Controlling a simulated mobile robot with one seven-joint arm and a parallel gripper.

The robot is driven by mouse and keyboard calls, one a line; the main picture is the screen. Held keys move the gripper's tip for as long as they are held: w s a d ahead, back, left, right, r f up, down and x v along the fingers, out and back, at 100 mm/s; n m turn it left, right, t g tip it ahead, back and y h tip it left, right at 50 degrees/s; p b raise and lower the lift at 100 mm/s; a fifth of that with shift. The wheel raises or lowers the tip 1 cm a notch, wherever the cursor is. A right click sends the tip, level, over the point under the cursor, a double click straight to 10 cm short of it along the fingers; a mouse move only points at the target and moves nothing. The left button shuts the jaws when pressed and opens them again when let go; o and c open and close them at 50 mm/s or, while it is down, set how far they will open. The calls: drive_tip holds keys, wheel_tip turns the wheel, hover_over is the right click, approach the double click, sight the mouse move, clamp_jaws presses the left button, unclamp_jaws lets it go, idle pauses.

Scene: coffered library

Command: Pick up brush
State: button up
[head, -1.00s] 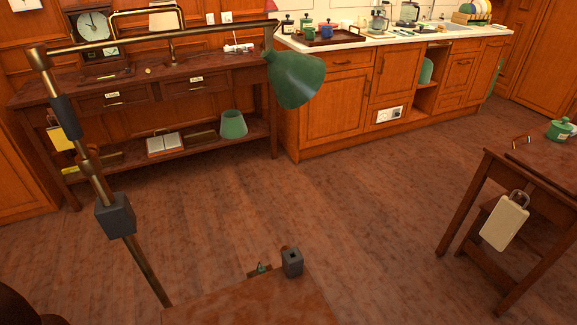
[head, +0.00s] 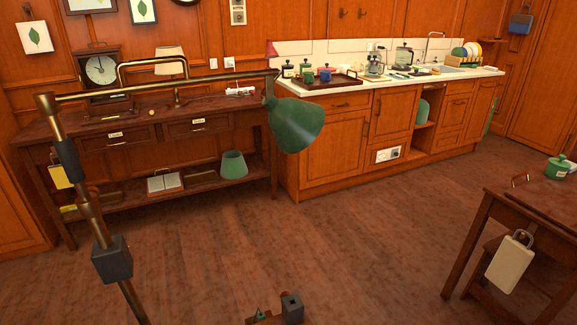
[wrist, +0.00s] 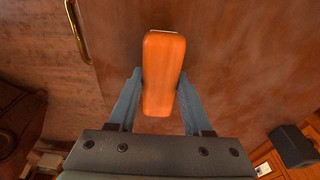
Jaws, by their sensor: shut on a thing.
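The brush (wrist: 163,60) shows in the wrist view as an orange-brown, rounded wooden block, seen end-on along its length. Its bristles are hidden from view. My gripper (wrist: 160,82) has its two blue-grey fingers on either side of the block, shut on it. Behind the brush lies a reddish-brown surface (wrist: 225,60); I cannot tell whether the brush touches it. Neither the brush nor my gripper shows in the head view.
A brass lamp with a green shade (head: 296,125) rises close in front. A long side table (head: 150,130) stands behind it. A kitchen counter (head: 335,88) is at the back, a small table (head: 530,205) at right.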

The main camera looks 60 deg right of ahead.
clamp_jaws()
wheel_tip(320, 180, up, 11)
drive_tip(key=shift+f+p, duration=0.2)
drive_tip(key=shift+p, duration=0.95)
